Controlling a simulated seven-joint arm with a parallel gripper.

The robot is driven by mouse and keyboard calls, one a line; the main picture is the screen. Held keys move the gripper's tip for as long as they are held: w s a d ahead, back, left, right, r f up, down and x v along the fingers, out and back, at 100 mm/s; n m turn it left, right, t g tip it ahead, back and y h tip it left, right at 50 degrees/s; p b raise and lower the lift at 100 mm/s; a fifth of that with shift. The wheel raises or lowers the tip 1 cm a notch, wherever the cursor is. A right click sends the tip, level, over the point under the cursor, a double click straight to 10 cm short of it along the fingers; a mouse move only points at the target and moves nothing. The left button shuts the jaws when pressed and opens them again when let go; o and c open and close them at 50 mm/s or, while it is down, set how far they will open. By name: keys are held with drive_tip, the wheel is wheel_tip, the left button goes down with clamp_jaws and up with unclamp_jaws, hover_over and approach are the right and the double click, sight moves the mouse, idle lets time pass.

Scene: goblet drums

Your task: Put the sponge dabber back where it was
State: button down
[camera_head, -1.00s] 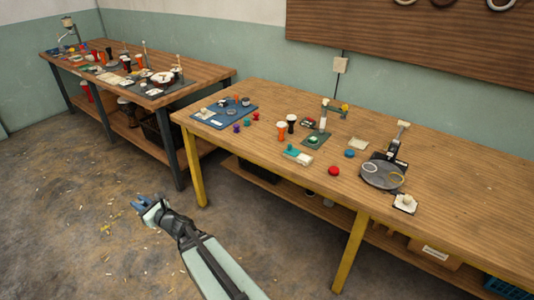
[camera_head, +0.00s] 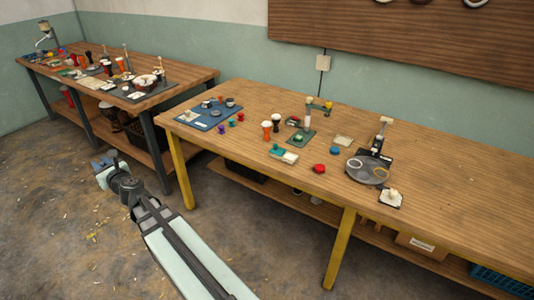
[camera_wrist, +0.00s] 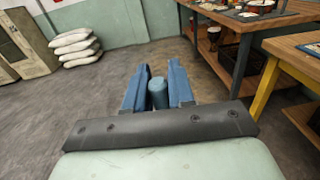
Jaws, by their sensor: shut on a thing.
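My gripper (camera_head: 104,159) is out over the floor, left of the near workbench (camera_head: 450,185) and in front of the far one. In the wrist view its two blue fingers (camera_wrist: 158,88) are closed around a short blue-teal cylinder (camera_wrist: 158,92) with a rounded top, which I take to be the sponge dabber. Its lower part is hidden by the gripper body. In the head view the held thing is too small to make out. The fingers point away from me, clear of both benches.
The near bench carries a blue mat (camera_head: 207,117), goblet drums (camera_head: 266,128), a green mat (camera_head: 299,137), a red round thing (camera_head: 319,168), a grey turntable (camera_head: 367,171) and a white knob on a pad (camera_head: 391,196). A crowded far bench (camera_head: 196,78) stands behind. Open floor surrounds my gripper.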

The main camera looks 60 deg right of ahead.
drive_tip(key=shift+w+a+r, duration=0.75)
drive_tip(key=shift+a+r, duration=2.3)
drive_tip(key=shift+r, duration=1.95)
drive_tip(key=s+d+f+m+g+h, duration=0.1)
drive_tip(key=s+d+f+m+h, duration=0.2)
drive_tip(key=d, duration=1.1)
drive_tip(key=s+d+f+m+g+h, duration=0.15)
drive_tip(key=s+d+h, duration=0.3)
drive_tip(key=d, duration=0.95)
drive_tip(key=s+d+f+m+g+h, duration=0.15)
drive_tip(key=s+d, duration=0.25)
drive_tip(key=d, duration=1.1)
drive_tip(key=s+d+f+m+g+h, duration=0.2)
drive_tip(key=s+d+f+m+g, duration=0.1)
drive_tip(key=s+d, duration=0.8)
drive_tip(key=s+d+f+m+g+h, duration=0.2)
drive_tip(key=s+d+g+h, duration=0.1)
drive_tip(key=s+d, duration=0.8)
drive_tip(key=s+d+f+m+g+h, duration=0.2)
drive_tip(key=s+d+f+m+g, duration=0.1)
drive_tip(key=s+d, duration=0.8)
drive_tip(key=shift+s+a+f, duration=0.3)
drive_tip(key=shift+a+f, duration=0.05)
drive_tip(key=shift+f, duration=1.15)
drive_tip(key=shift+s+a+f, duration=0.3)
drive_tip(key=shift+s+f, duration=0.05)
drive_tip(key=shift+f, duration=1.15)
drive_tip(key=shift+s+a+f, duration=0.3)
drive_tip(key=shift+a+f, duration=0.05)
drive_tip(key=shift+f, duration=1.15)
